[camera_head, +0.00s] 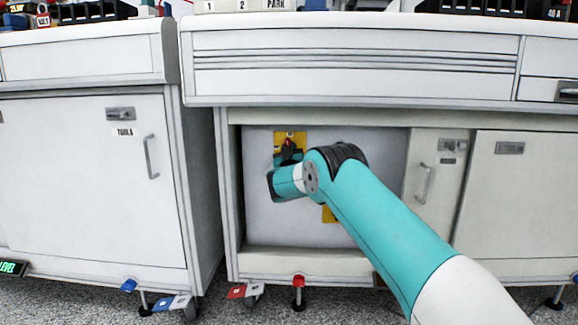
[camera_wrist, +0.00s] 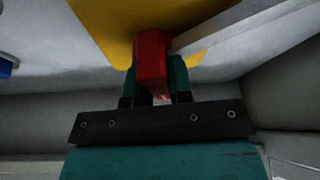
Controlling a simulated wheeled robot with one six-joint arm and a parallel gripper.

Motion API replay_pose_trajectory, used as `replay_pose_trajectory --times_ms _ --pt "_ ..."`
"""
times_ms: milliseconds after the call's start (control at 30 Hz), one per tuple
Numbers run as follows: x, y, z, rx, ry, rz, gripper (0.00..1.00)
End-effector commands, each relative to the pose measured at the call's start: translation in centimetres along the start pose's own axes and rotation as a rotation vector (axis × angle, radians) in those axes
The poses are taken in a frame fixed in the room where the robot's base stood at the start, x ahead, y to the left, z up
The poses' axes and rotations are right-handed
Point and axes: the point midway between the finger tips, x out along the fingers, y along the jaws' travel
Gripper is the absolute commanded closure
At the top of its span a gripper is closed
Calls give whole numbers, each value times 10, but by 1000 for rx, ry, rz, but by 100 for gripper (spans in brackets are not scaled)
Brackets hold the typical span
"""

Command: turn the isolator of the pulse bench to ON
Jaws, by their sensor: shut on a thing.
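The isolator shows as a red handle (camera_head: 289,143) on a yellow plate (camera_head: 299,136) at the upper left of the open compartment's back panel. In the wrist view the red handle (camera_wrist: 151,58) stands between my two teal fingers, in front of the yellow plate (camera_wrist: 105,22). My gripper (camera_head: 288,156) is shut on this handle; it also shows in the wrist view (camera_wrist: 157,80). The handle's far end and any ON or OFF marking cannot be made out. My wrist hides part of the panel below the plate.
A second yellow patch (camera_head: 329,214) lies partly behind my arm. Closed doors (camera_head: 437,185) stand to the right. A blue thing (camera_wrist: 5,68) shows at the wrist view's left edge.

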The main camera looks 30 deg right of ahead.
Motion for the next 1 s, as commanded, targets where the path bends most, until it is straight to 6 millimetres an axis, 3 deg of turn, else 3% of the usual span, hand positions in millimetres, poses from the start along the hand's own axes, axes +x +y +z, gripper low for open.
replay_pose_trajectory --times_ms 400,967,1000 --pt "0 0 2 182 -1 74 100" --pt "0 0 0 211 -4 84 100" --pt "0 0 0 211 -4 84 75"
